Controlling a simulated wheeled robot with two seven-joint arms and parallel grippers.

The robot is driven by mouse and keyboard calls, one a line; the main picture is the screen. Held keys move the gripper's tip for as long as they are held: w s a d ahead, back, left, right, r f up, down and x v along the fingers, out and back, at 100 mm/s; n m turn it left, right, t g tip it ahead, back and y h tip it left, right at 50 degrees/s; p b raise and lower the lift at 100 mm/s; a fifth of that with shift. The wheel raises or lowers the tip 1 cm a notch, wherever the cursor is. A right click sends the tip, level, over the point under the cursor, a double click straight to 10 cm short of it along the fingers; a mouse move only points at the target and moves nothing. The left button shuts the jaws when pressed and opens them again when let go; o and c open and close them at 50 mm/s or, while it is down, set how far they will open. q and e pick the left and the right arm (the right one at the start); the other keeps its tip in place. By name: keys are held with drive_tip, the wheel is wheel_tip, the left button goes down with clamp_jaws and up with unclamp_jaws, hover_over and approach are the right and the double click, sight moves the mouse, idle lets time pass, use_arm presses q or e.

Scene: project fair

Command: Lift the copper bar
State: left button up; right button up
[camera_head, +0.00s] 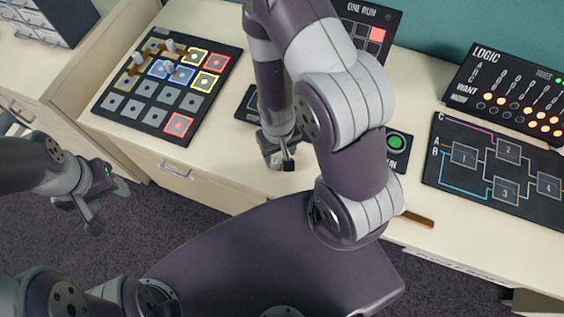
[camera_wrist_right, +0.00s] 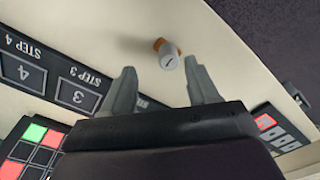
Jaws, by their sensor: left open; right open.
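A small piece with a copper-orange side and a marked grey end (camera_wrist_right: 166,54) is on the pale tabletop in the right wrist view. My right gripper (camera_wrist_right: 158,68) is open, with the piece between or just beyond its fingertips; I cannot tell the exact gap. In the head view my right gripper (camera_head: 280,163) is low over the table's front part, and the piece is mostly hidden there. A brown bar (camera_head: 418,219) lies at the front edge, partly behind my right arm; I cannot tell which is the copper bar. My left gripper (camera_head: 108,206) is open and empty, left of the table front.
A black board with coloured squares and several pegs (camera_head: 187,102) lies at the left. A logic panel (camera_head: 513,95) and a numbered diagram board (camera_head: 475,185) are at the right. A green button (camera_head: 395,142) sits right of my right arm. Bare tabletop (camera_head: 225,165) shows left of the right gripper.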

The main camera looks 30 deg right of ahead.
sight(275, 160)
drive_tip(key=f, duration=0.1)
drive_tip(key=a+f, duration=0.1)
drive_tip(key=f, duration=0.3)
drive_tip(key=shift+w+a+p, duration=0.3)
drive_tip(key=shift+w, duration=0.1)
drive_tip(key=shift+s+d+f, duration=0.1)
drive_tip(key=shift+d+f, duration=0.05)
drive_tip(key=shift+f, duration=0.1)
drive_tip(key=shift+d+f, duration=0.1)
drive_tip(key=shift+d, duration=0.2)
drive_tip(key=shift+a, duration=0.3)
drive_tip(key=c, duration=0.9)
use_arm(q)
drive_tip(key=shift+w+a, duration=0.45)
drive_tip(key=shift+a, duration=0.15)
drive_tip(key=shift+d+r, duration=0.1)
use_arm(e)
drive_tip(key=shift+d, duration=0.1)
